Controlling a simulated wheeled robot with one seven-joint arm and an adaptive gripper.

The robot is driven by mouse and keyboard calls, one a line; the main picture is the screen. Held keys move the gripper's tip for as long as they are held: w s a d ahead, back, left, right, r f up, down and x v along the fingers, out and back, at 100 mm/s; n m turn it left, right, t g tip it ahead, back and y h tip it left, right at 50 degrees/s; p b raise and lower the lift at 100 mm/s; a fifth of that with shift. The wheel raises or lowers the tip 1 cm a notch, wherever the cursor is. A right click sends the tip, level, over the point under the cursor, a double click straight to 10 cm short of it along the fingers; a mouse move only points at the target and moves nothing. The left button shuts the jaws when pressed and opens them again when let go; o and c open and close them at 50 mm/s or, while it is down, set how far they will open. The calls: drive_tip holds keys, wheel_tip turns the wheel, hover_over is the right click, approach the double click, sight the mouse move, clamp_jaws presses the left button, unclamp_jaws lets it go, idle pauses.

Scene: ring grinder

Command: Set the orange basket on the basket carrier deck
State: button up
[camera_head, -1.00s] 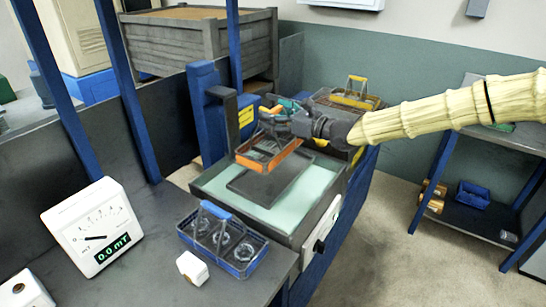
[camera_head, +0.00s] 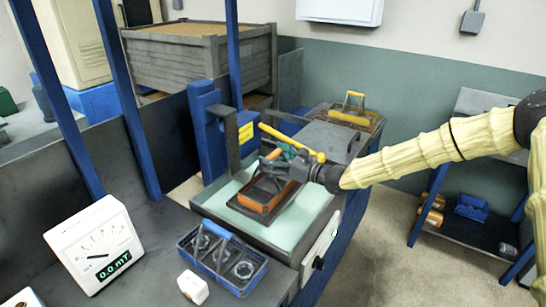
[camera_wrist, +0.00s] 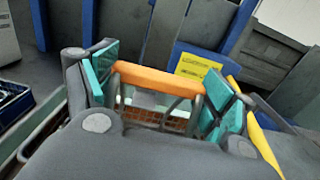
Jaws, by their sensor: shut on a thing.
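The orange basket (camera_head: 264,197) is a mesh basket with an orange rim. It is low over the basket carrier deck (camera_head: 240,207), a dark plate in the pale green tank; whether it touches the deck I cannot tell. My gripper (camera_head: 280,164) is above the basket in the head view. In the wrist view, its teal pads are either side of the orange handle (camera_wrist: 158,80), shut on it, with the mesh below. The basket hides most of the deck, and my gripper covers part of the basket.
A blue basket (camera_head: 250,279) with several rings stands on the front bench beside a white block (camera_head: 193,287) and a meter (camera_head: 95,245). A yellow-handled basket (camera_head: 352,115) is behind the tank. A yellow bar (camera_head: 295,143) and blue post (camera_head: 208,125) are close to my gripper.

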drive_tip(key=shift+f, duration=0.1)
drive_tip(key=o, duration=1.5)
drive_tip(key=b+v, duration=0.2)
drive_tip(key=v, duration=1)
drive_tip(key=shift+b, duration=0.4)
